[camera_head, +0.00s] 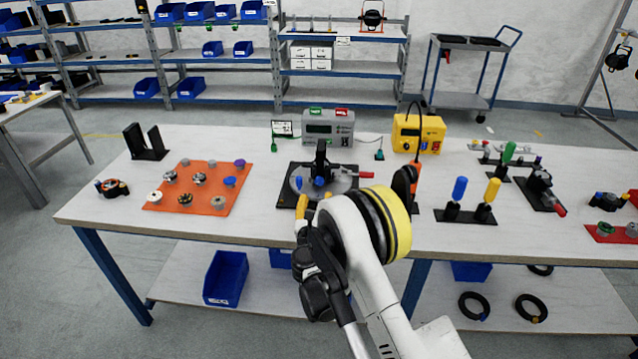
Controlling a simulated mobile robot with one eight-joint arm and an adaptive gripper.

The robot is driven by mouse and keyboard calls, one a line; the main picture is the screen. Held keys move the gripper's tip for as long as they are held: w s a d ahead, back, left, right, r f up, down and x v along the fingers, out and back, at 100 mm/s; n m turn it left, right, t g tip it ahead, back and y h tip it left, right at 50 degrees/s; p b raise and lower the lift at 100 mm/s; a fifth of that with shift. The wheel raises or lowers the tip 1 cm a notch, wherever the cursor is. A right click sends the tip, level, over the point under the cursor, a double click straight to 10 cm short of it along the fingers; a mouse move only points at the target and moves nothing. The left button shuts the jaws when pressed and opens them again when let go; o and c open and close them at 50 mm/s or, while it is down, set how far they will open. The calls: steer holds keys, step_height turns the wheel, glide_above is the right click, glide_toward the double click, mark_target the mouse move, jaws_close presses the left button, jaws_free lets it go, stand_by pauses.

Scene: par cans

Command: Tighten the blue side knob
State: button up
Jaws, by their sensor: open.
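A black fixture (283,197) with a round grey disc and a dark upright post stands near the table's front edge. Two small blue parts show on it, one at its left side (299,183) and one in front of the post (318,182). I cannot tell surely which is the blue side knob. My gripper (303,203) is open and reaches from the front edge toward the fixture, just in front of the blue parts. A yellow part shows at its tip. Contact cannot be told, and my arm hides the fixture's front right.
An orange mat (214,207) with several knobs lies left. A grey box with a display (328,128) and a yellow box (418,134) stand behind. A black stand with blue and yellow handles (466,215) stands right. A red-ended lever (364,175) projects from the fixture's right.

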mark_target(319, 183)
steer(key=w+b, duration=0.1)
steer(key=w, duration=0.2)
steer(key=w+b, duration=0.1)
steer(key=w, duration=0.3)
steer(key=shift+w+d+f, duration=0.15)
steer(key=shift+w+f, duration=0.05)
steer(key=shift+w, duration=0.1)
steer(key=shift+w+r, duration=0.15)
steer(key=shift+w, duration=0.35)
steer(key=shift+c, duration=0.3)
jaws_close()
